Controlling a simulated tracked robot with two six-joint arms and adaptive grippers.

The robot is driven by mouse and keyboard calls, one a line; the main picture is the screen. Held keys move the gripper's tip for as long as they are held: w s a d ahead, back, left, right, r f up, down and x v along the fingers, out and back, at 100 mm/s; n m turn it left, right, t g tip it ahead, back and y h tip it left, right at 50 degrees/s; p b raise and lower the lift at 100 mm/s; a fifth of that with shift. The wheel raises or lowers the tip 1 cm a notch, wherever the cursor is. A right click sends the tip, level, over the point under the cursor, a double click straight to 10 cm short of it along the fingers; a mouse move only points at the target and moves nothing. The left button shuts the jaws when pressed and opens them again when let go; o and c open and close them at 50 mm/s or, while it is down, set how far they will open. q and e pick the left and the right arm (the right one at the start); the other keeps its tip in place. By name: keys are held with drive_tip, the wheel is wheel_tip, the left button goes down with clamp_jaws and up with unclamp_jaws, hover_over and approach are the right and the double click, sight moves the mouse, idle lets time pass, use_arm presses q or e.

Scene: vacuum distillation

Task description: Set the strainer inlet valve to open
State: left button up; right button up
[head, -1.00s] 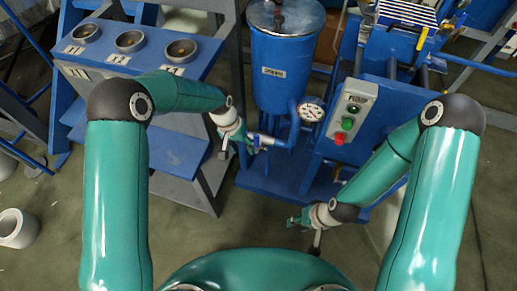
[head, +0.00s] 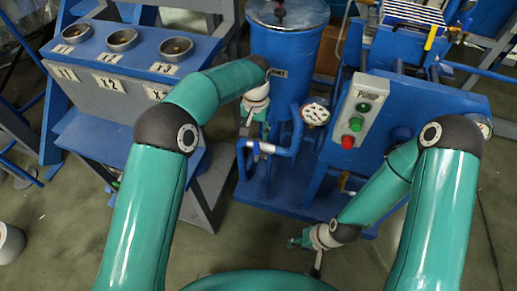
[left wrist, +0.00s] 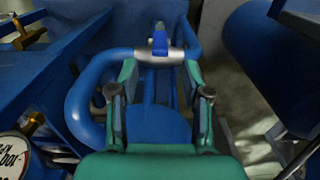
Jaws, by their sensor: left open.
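The valve has a silver body (head: 263,147) and a small blue handle (head: 256,150), on a blue pipe in front of the blue tank. In the left wrist view the blue handle (left wrist: 159,42) stands on the silver body (left wrist: 158,56) and appears to lie across the pipe's run. My left gripper (head: 256,130) is just above and behind the valve in the head view. In the left wrist view its fingers (left wrist: 159,72) are spread and empty, with the valve beyond and between them. My right gripper (head: 305,245) hangs low at right; its jaw opening is unclear.
The blue tank (head: 285,55) stands behind the pipe (head: 296,135), with a dial gauge (head: 316,114) to its right. A pump button box (head: 359,110) is at right. A blue panel with several round cups (head: 122,39) is at left. Floor is open in front.

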sight(257, 153)
use_arm(q)
wheel_tip(257, 153, down, 9)
drive_tip(key=shift+f+b, duration=0.2)
drive_tip(key=shift+b, duration=0.2)
drive_tip(key=shift+c, duration=0.3)
clamp_jaws()
